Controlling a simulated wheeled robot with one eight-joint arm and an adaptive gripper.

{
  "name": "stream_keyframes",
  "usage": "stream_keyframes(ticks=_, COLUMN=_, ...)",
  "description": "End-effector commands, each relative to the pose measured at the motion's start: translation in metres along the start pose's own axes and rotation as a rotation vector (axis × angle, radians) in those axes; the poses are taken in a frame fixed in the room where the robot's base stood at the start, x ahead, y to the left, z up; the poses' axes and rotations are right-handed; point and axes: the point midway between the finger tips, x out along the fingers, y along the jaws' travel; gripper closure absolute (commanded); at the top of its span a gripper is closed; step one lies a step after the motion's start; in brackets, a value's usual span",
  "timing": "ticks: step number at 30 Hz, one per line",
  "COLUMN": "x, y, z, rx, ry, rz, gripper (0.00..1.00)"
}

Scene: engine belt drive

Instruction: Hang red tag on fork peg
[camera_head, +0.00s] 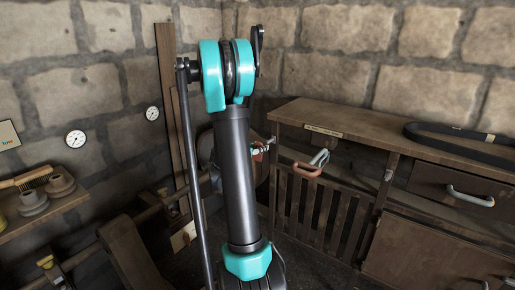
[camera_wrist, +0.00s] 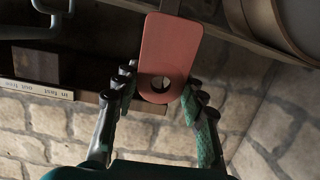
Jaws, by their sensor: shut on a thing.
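The red tag (camera_wrist: 172,45) is a flat, rounded plate with a round hole near its end between my fingers. My gripper (camera_wrist: 160,95) is shut on the tag, with a finger at each side of that end. In the head view my arm hides most of the gripper, and a small patch of red, perhaps the tag (camera_head: 258,156), shows just right of the arm. A narrow grey piece meets the tag's far end in the wrist view; I cannot tell whether it is the fork peg. I cannot make out the peg for certain in either view.
A wooden bench (camera_head: 370,130) with slatted front stands at right, a black belt (camera_head: 460,136) on top. A reddish bar (camera_head: 308,170) and pale handle (camera_head: 320,157) stick out from it. A labelled ledge (camera_wrist: 45,90) and a large round body (camera_wrist: 300,25) flank the tag.

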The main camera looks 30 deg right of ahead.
Motion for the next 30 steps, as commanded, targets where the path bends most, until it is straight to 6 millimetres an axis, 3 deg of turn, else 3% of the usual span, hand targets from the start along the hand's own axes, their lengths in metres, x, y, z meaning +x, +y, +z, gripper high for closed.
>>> stream_keyframes(ticks=30, x=0.052, y=-0.001, z=-0.006, rx=-0.001, ry=0.001, rz=-0.002, gripper=0.79)
